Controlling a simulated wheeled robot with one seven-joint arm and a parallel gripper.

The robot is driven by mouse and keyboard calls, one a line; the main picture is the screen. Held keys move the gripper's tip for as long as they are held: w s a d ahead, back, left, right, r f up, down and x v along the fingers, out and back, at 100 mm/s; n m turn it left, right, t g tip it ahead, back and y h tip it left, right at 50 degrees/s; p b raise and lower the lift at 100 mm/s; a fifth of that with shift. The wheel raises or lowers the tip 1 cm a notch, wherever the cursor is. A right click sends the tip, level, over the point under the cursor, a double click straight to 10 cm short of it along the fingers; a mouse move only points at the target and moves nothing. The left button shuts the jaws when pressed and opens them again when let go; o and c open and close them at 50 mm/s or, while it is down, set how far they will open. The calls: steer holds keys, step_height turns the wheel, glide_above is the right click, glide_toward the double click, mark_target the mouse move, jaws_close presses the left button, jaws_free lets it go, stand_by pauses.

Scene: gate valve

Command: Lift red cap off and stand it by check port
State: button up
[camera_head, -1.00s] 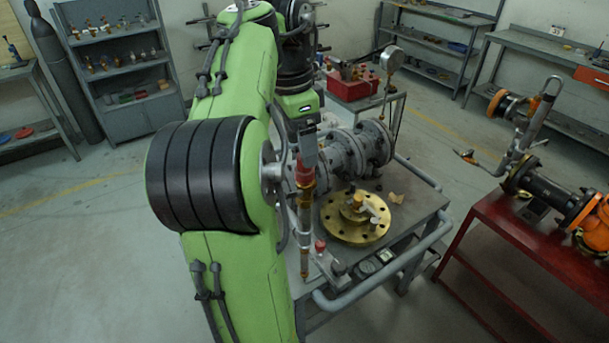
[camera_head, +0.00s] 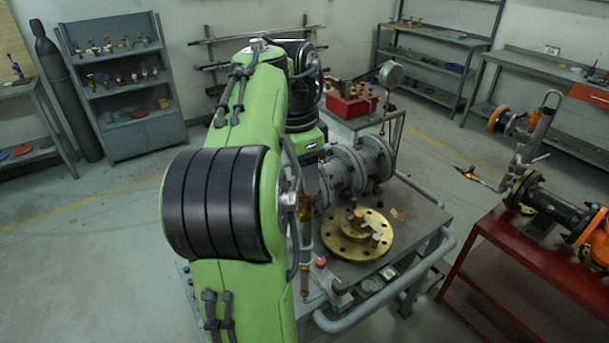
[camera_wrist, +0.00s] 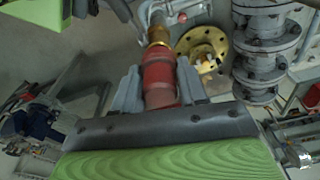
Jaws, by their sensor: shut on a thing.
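The red cap (camera_wrist: 159,80) is between the two fingers of my gripper (camera_wrist: 158,86) in the wrist view, and the fingers are shut on it. The cap is in line with a brass fitting (camera_wrist: 157,36) beyond it; I cannot tell whether they still touch. In the head view my gripper (camera_head: 309,182) is above the upright brass-coloured stem (camera_head: 306,208) at the cart's near left side, and the cap is mostly hidden there. I cannot make out which part is the check port.
A brass flange (camera_head: 350,248) lies on the cart top (camera_head: 412,228), right of the stem. A grey valve body (camera_head: 375,160) stands behind it. A small red knob (camera_head: 320,262) and gauge (camera_head: 370,287) are near the front edge. A red bench (camera_head: 500,245) is at right.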

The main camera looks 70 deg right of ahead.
step_height(320, 180, up, 10)
steer(key=p, duration=0.5)
steer(key=shift+r+p, duration=0.15)
steer(key=shift+p, duration=0.2)
steer(key=shift+r+p, duration=2.1)
steer(key=shift+p, duration=0.3)
